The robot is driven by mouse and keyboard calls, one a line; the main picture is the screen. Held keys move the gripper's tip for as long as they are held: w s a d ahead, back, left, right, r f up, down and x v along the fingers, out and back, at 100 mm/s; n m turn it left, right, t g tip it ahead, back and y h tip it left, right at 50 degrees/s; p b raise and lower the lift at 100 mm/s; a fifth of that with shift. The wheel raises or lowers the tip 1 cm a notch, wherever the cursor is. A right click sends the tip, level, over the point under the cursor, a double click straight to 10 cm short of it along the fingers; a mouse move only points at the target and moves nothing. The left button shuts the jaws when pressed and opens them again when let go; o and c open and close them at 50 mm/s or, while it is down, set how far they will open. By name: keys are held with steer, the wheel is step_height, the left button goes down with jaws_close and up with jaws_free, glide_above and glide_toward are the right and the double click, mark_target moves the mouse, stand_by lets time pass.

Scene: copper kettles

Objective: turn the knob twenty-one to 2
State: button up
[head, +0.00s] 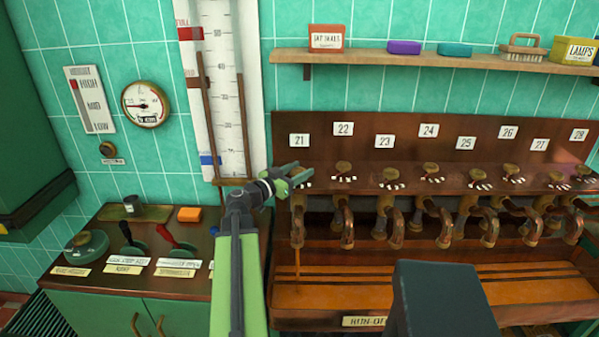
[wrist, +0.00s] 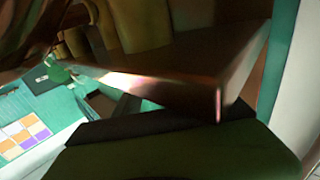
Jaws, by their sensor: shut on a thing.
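The label 21 (head: 299,140) is at the left end of a wooden panel, above the first tap (head: 298,222). My gripper (head: 297,172) is at the knob place under that label in the head view, shut on knob twenty-one. The jaws hide most of the knob, so its pointer and setting cannot be read. Small white marks show just right of the jaws. A thin brown streak runs from the first tap's spout down to the slatted tray. In the wrist view, a dark green part of my gripper fills the bottom, close to the shiny wooden ledge (wrist: 215,90); no knob is clear there.
Several more knobs, such as the one under 22 (head: 343,168), stand in a row to the right, with curved taps below. A tall gauge (head: 222,95) rises left of the panel. A counter (head: 150,280) with levers is at lower left. A shelf (head: 420,58) runs above.

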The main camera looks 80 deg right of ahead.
steer(key=shift+n+t+h, duration=0.3)
steer(key=shift+t, duration=0.1)
steer(key=o, duration=1.4)
steer(key=shift+c, duration=0.2)
